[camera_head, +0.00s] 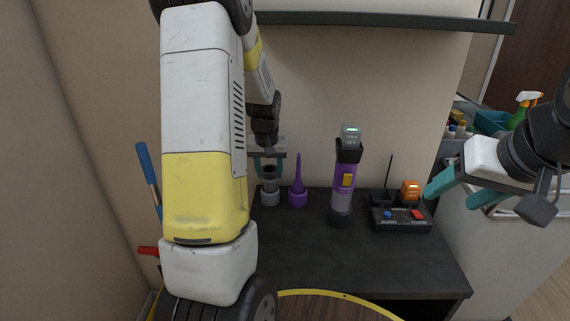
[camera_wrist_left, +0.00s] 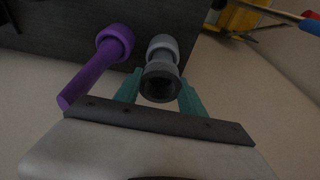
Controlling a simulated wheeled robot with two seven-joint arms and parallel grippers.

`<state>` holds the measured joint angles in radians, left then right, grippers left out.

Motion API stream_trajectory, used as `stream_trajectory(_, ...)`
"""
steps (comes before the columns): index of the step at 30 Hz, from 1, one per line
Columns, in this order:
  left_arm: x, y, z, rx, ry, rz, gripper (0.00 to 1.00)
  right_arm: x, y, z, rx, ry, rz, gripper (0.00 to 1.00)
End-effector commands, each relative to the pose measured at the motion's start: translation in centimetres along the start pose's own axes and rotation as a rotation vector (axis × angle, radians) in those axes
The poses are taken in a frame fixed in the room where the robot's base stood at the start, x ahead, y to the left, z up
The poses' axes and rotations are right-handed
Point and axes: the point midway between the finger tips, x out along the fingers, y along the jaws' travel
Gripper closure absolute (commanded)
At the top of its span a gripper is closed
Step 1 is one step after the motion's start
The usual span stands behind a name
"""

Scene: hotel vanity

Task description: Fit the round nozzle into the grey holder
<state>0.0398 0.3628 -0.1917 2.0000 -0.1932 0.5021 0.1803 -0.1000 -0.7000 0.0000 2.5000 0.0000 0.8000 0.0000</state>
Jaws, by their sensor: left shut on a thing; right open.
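My left gripper (camera_head: 269,165) is shut on the round nozzle (camera_head: 270,172), a dark grey piece with a round open mouth facing up. The nozzle also shows between the teal fingers in the left wrist view (camera_wrist_left: 160,84). The grey holder (camera_head: 270,198) stands on the dark counter directly below it, and is a light grey ring in the left wrist view (camera_wrist_left: 163,44). The nozzle's lower end lines up with the holder and appears to meet it; I cannot tell how deep it sits. My right gripper (camera_head: 462,192) is open and empty at the right.
A slim purple nozzle (camera_head: 298,172) stands in a purple holder (camera_head: 298,199) close to the right of the grey one. A purple and grey handheld vacuum (camera_head: 342,196) and a black control box (camera_head: 401,219) stand further right. The counter's front (camera_head: 340,262) is clear.

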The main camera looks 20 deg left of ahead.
Motion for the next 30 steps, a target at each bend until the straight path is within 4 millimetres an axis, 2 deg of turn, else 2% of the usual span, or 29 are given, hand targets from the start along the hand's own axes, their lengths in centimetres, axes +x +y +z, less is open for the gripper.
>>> stream_trajectory(2, 0.2, 0.0, 0.2, 0.000, -0.005, -0.001, 1.00, 0.0, 0.0, 0.0, 0.000, 0.000, 0.000, 0.42)
stream_trajectory(3, 0.3, 0.0, 0.2, 0.000, -0.005, -0.001, 0.49, 0.0, 0.0, 0.0, 0.000, 0.000, 0.000, 0.42)
stream_trajectory(6, 0.2, 0.0, 0.2, 0.000, -0.005, -0.001, 0.29, 0.0, 0.0, 0.0, 0.000, 0.000, 0.000, 0.42)
stream_trajectory(17, -0.1, 0.0, 0.1, 0.000, -0.003, 0.000, 0.27, 0.0, 0.0, 0.0, 0.000, 0.000, 0.000, 0.42)
stream_trajectory(20, -1.2, 0.0, 0.0, 0.000, -0.001, 0.000, 0.27, 0.0, 0.0, 0.0, 0.000, 0.000, 0.000, 0.42)
stream_trajectory(30, -6.7, 0.0, 0.0, 0.000, -0.001, 0.000, 0.27, 0.0, 0.0, 0.0, 0.000, 0.000, 0.000, 0.42)
